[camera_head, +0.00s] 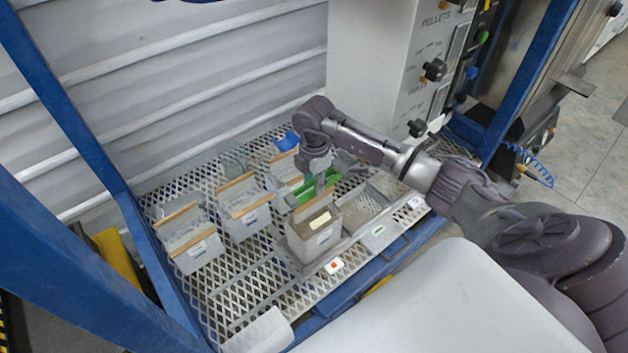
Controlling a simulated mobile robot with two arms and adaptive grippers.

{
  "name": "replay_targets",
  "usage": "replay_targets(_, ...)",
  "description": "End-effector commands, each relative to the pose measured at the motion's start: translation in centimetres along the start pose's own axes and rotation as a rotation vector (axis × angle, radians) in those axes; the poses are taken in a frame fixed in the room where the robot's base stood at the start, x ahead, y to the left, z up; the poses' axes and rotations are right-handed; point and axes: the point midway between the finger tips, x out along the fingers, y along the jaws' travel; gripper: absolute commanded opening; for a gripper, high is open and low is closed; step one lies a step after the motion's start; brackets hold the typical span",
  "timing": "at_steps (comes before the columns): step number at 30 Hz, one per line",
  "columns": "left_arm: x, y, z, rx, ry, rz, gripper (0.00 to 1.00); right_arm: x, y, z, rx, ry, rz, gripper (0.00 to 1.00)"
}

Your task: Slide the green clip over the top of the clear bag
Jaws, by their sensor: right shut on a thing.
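The green clip (304,192) is a long narrow bar, held level in my right gripper (320,184). My right gripper reaches in from the right and is shut on the clip. Below it stands the clear bag (312,240), a boxy bag with brownish contents and a pale label, upright on the mesh shelf. The clip is at the bag's top edge, on its far side; I cannot tell whether it is around the edge or only above it. The gripper hides part of the clip. My left gripper is not in view.
Several similar bags with tan bars on top, such as this one (188,238), stand to the left and behind on the mesh shelf (240,275). A blue item (287,141) lies behind. Blue frame posts (85,140) flank the shelf. A control panel (425,75) stands at the back right.

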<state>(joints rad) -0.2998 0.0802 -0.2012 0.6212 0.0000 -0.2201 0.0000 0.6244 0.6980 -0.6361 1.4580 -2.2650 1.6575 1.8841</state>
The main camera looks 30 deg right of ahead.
Motion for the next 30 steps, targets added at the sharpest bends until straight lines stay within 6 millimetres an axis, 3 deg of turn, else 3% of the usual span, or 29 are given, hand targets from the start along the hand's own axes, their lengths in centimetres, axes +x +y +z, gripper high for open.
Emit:
replay_targets(4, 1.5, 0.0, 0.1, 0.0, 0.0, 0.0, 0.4, 1.8, 0.0, 0.0, 0.0, 0.001, -0.001, 0.02)
replay_targets(15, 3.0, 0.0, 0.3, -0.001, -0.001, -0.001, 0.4, 4.5, 0.0, 0.0, -0.001, 0.0, -0.001, 0.02)
replay_targets(30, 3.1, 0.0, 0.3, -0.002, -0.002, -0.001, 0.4, 4.7, 0.0, 0.0, -0.001, 0.001, 0.0, 0.02)
